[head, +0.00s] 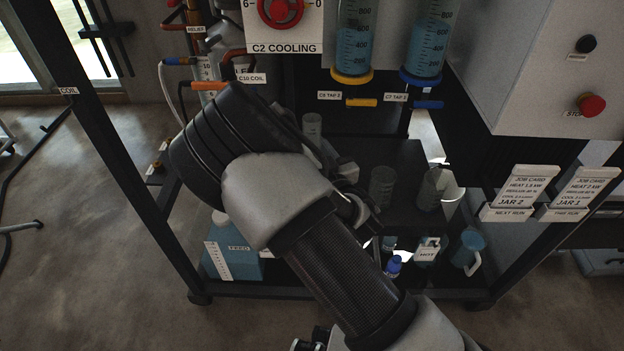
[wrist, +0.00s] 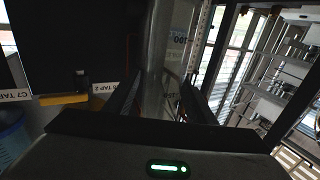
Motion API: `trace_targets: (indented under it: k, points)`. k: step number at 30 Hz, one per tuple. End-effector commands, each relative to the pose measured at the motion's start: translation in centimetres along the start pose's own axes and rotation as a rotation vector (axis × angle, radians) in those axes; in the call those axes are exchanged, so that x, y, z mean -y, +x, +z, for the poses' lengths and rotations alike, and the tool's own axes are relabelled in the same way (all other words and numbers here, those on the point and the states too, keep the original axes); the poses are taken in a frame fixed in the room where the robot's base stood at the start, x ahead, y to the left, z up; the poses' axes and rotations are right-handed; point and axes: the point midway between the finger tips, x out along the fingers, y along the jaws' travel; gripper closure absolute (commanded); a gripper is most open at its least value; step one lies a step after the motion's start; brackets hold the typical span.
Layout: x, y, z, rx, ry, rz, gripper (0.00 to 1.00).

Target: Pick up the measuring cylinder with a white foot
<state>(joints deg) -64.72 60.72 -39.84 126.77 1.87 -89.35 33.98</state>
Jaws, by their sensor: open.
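A clear upright cylinder with a printed scale (wrist: 158,45) stands between the fingers of my gripper (wrist: 160,95) in the wrist view. The fingers are apart, one on each side of it; I cannot tell whether either touches it. Its foot is out of sight there, so its colour does not show. In the head view a clear cylinder top (head: 312,124) shows just behind my arm, its lower part hidden.
Clear beakers (head: 382,185) stand on the dark shelf (head: 405,155) to the right. Two blue-filled jars (head: 353,45) with taps hang above. A red-knobbed C2 cooling panel (head: 284,25) is above my arm. Jugs (head: 468,250) and a blue-capped bottle (head: 393,266) stand below.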

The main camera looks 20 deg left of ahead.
Motion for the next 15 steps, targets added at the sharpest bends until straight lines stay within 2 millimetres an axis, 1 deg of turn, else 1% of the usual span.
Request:
trace_targets:
  k: [2,3,11,12,15]
  points:
    - [-0.01,-0.02,0.0,0.0,0.0,0.0,0.5]
    - [-0.01,-0.03,-0.01,0.0,0.0,0.0,0.53]
    - [0.0,-0.05,-0.02,-0.001,0.0,0.0,0.97]
    - [0.0,-0.05,-0.02,-0.001,0.0,0.0,1.0]
    - [-0.01,-0.05,-0.05,-0.001,0.0,0.0,1.0]
